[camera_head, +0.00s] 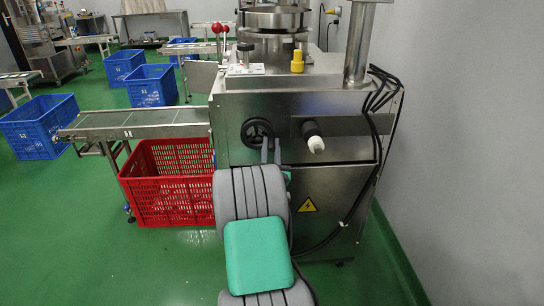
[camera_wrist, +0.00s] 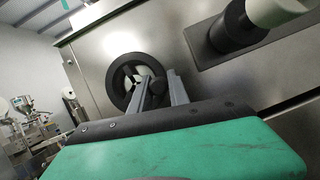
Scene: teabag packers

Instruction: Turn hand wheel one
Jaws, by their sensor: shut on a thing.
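The hand wheel (camera_head: 257,132) is a round black wheel on the front face of the steel machine (camera_head: 235,155). In the wrist view the same wheel (camera_wrist: 124,80) shows its dark rim and lighter hub area. My gripper (camera_head: 270,145) reaches up to the wheel's lower right side. In the wrist view my gripper's two grey fingers (camera_wrist: 157,84) are at the wheel's right side, shut on a black part there that looks like its handle. The fingertips hide part of the rim. My arm covers the machine's lower front.
A black and white knob (camera_head: 313,137) sticks out right of the wheel. A red crate (camera_head: 170,204) stands at lower left under a conveyor (camera_head: 140,122). Black cables (camera_head: 378,130) hang down the machine's right side. Blue crates (camera_head: 40,118) stand on the green floor further left.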

